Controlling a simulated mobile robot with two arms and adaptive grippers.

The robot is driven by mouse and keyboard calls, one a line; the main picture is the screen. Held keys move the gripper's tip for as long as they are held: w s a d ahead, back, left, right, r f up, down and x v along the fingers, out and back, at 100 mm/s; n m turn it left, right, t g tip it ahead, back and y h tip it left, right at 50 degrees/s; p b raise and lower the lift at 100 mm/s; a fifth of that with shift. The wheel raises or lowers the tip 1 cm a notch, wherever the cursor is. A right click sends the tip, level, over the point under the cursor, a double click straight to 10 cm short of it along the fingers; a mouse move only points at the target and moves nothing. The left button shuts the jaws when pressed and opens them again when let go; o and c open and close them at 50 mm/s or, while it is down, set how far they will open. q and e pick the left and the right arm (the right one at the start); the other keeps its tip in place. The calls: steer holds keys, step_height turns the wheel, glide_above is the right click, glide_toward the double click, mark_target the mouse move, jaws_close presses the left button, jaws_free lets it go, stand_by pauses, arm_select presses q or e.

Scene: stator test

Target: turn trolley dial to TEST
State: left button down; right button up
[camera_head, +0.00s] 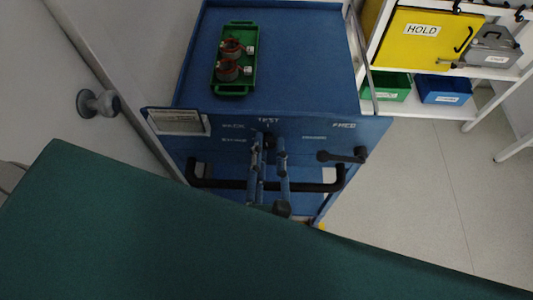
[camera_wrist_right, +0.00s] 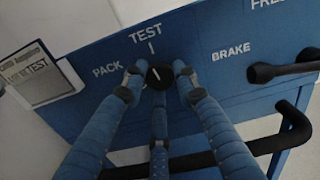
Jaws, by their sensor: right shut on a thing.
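The trolley dial (camera_wrist_right: 158,78) is a small dark knob with a white pointer line on the trolley's blue front panel. The pointer is up, roughly in line with the tick under the word TEST (camera_wrist_right: 145,33). PACK is printed to its left and BRAKE to its right. My right gripper (camera_wrist_right: 160,82) is shut on the dial, with blue fingers on both sides and one below. In the head view the right gripper (camera_head: 268,143) is at the middle of the panel and mostly hides the dial. My left gripper is not in view.
The blue trolley (camera_head: 300,60) carries a green tray (camera_head: 234,90) with two red-and-grey parts. A dark lever (camera_head: 343,155) sits right of the dial under FREE. A black handle bar (camera_head: 335,183) runs below. A white shelf with bins stands right. A dark green surface (camera_head: 150,240) fills the front.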

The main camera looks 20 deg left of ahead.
steer(key=shift+s+d+f+m+b, duration=0.1)
steer(key=shift+f+m+b, duration=0.5)
steer(key=shift+m, duration=0.3)
steer(key=o, duration=1.1)
steer(key=shift+r, duration=0.3)
